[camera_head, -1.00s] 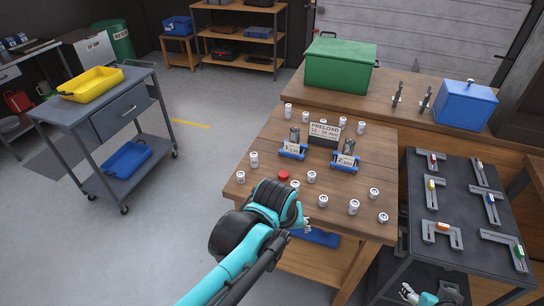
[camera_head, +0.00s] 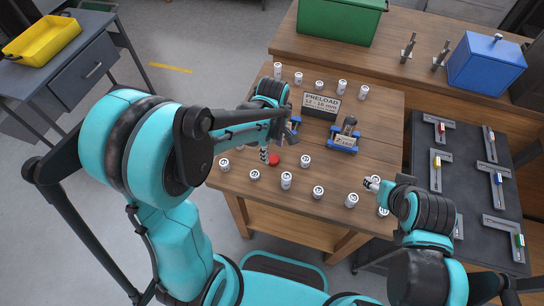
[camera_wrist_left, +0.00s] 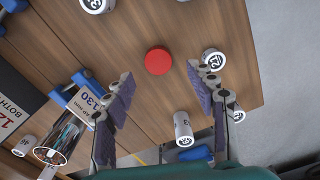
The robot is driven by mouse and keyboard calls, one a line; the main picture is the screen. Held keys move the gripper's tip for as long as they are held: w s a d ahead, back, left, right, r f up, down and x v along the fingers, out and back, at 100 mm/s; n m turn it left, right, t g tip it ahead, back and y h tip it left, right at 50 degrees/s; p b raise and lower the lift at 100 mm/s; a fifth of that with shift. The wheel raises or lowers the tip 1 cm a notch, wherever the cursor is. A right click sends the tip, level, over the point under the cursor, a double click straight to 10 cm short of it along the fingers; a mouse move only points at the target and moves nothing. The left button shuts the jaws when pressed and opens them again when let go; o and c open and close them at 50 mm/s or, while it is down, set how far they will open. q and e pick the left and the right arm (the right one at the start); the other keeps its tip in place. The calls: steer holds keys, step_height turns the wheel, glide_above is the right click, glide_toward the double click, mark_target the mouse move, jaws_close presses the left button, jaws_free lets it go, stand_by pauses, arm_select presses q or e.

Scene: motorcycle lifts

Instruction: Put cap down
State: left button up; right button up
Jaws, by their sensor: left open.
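A red round cap (camera_head: 275,159) lies on the wooden table (camera_head: 245,200), among white numbered cylinders. In the left wrist view the red cap (camera_wrist_left: 158,61) lies flat on the wood, beyond and between the two fingers. My left gripper (camera_head: 273,147) is above the table close to the cap, partly hidden by its own arm. In the left wrist view its fingers (camera_wrist_left: 160,92) are spread with nothing between them. My right gripper (camera_head: 371,184) is over the table's right front part, near white cylinders. Its jaws are too small to read.
A blue cradle (camera_head: 343,138) holds a metal cylinder beside the PRELOAD sign (camera_head: 321,103). Another cradle (camera_wrist_left: 85,100) is left of the left fingers in the wrist view. White cylinders (camera_head: 286,180) stand around the cap. A dark tool cart (camera_head: 465,200) is at right.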

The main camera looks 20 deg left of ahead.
mark_target(273, 158)
arm_select(q)
steer(key=f, duration=0.2)
steer(key=f+b, duration=0.1)
steer(key=f, duration=0.1)
steer(key=shift+w+d+f, duration=0.1)
steer(key=shift+w+f, duration=0.1)
steer(key=shift+s+f+b, duration=0.1)
steer(key=shift+f+b, duration=0.2)
steer(key=c, duration=0.8)
steer(key=shift+r, duration=0.15)
